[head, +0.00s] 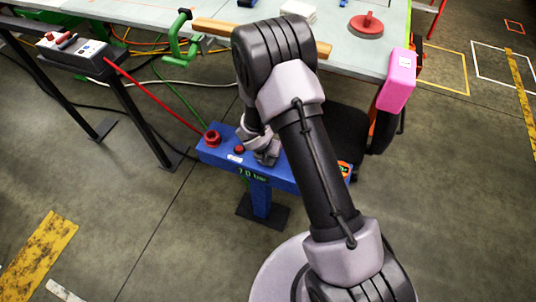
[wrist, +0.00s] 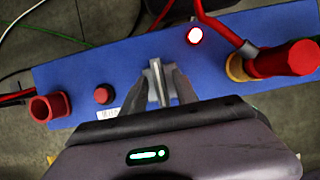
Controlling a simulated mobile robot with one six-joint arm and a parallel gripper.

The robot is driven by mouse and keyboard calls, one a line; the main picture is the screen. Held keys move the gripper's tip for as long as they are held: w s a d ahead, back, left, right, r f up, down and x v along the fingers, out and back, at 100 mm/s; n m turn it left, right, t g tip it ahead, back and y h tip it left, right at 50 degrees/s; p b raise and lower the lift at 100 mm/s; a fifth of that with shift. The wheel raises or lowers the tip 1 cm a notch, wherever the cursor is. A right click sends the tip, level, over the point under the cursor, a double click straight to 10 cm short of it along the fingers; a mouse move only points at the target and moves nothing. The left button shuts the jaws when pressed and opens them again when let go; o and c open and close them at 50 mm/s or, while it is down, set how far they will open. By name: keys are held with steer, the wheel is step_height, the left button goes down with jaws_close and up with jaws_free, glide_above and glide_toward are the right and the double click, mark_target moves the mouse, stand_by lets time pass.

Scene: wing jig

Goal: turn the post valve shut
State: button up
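The blue post (head: 262,197) has a blue crossbeam (head: 214,155), marked "7.0 bar" in the head view. My gripper (head: 266,148) is over the middle of the beam and hides part of it. In the wrist view my gripper (wrist: 163,82) points at the beam, its fingers close together around narrow grey metal pieces. I cannot tell whether these are finger pads or a valve handle. A large red cylinder with a yellow collar (wrist: 285,60) is to the right of the fingers. No part is clearly marked as the valve.
On the beam are a red cup-shaped socket (wrist: 49,107), a red button (wrist: 104,94) and a lit red lamp (wrist: 194,35). A red hose (head: 160,96) runs from the socket to a dark box (head: 85,56). A grey workbench (head: 150,12) stands behind; a pink object (head: 397,80) is at its corner.

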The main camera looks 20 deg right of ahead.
steer(key=shift+w+d+f, duration=0.1)
steer(key=shift+f, duration=0.15)
jaws_close()
